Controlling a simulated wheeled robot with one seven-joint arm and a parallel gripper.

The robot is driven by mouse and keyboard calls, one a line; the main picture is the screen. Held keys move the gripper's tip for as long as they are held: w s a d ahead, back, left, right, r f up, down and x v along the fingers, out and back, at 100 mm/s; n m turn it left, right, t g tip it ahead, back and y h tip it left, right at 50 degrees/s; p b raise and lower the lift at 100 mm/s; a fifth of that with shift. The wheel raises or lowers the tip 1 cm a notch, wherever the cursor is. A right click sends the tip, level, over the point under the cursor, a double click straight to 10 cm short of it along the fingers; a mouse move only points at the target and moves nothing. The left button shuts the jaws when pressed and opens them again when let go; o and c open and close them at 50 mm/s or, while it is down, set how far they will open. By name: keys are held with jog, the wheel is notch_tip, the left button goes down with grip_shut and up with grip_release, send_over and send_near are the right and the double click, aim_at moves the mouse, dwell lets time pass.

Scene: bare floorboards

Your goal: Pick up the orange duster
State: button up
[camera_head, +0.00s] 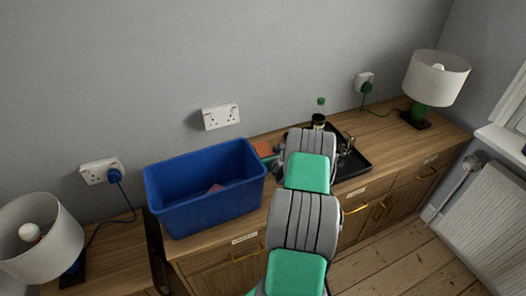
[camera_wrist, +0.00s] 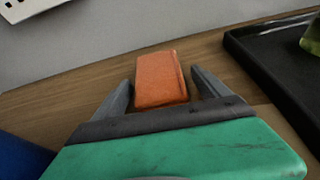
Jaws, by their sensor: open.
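The orange duster (camera_wrist: 160,78) is a small orange block on the wooden cabinet top, and it shows in the wrist view between my two fingers. In the head view it (camera_head: 263,149) is partly hidden behind my arm, just right of the blue bin. My gripper (camera_wrist: 160,84) is open, with one grey finger on each side of the duster. A small space shows between the duster and each finger. I cannot tell whether the fingertips touch the wood.
A blue bin (camera_head: 207,213) with something reddish inside stands left of the duster. A black tray (camera_head: 357,165) holding a bottle (camera_head: 319,114) lies to the right. Lamps (camera_head: 436,75) stand at both ends. The wall with sockets (camera_head: 221,116) is close behind.

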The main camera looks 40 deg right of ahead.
jog(key=c, duration=1.4)
jog(key=shift+r, duration=0.1)
jog(key=shift+c, duration=0.2)
